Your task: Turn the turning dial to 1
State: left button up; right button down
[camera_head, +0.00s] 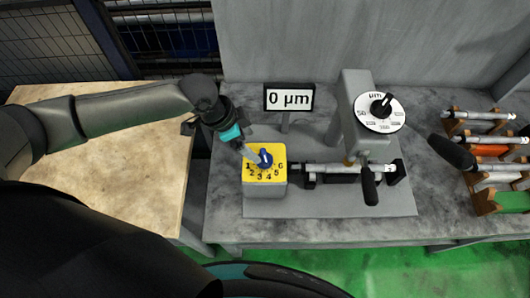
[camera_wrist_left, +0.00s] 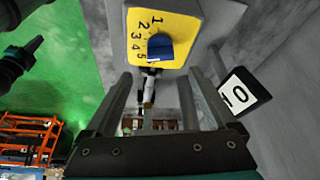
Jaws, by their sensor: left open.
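The turning dial is a blue knob (camera_head: 265,158) on a yellow face (camera_head: 251,178) with the numbers 1 to 6 around it, on top of a grey box. In the left wrist view the blue knob (camera_wrist_left: 160,47) shows beyond the fingertips, with 1 to 5 readable beside it. Which number it points to is unclear. My left gripper (camera_head: 252,155) reaches in from the upper left, close to the knob. In the wrist view its two fingers (camera_wrist_left: 157,80) are apart with the knob roughly in line between them; contact cannot be told.
A sign (camera_head: 289,98) reading 0 µm stands behind the dial. To the right are a grinder with a round µm scale (camera_head: 380,112) and a horizontal shaft (camera_head: 330,168). Racks with cylindrical parts (camera_head: 497,145) stand at the far right. The grey bench front (camera_head: 330,232) is clear.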

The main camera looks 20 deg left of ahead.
aim_at(264, 155)
pick_arm(q)
jog(key=x, duration=0.8)
jog(key=shift+w+d+f, duration=0.1)
jog(key=shift+f, duration=0.05)
jog(key=shift+w+d+f+b, duration=0.2)
jog(key=shift+f+b, duration=0.1)
jog(key=shift+f, duration=0.4)
pick_arm(e)
jog(key=shift+w+d+f, duration=0.1)
jog(key=shift+w+f, duration=0.1)
jog(key=shift+w, duration=0.8)
pick_arm(q)
jog(key=shift+c, duration=0.3)
jog(key=c, duration=1.3)
jog(key=shift+o, duration=0.2)
pick_arm(e)
jog(key=shift+s, duration=0.1)
jog(key=shift+f, duration=0.15)
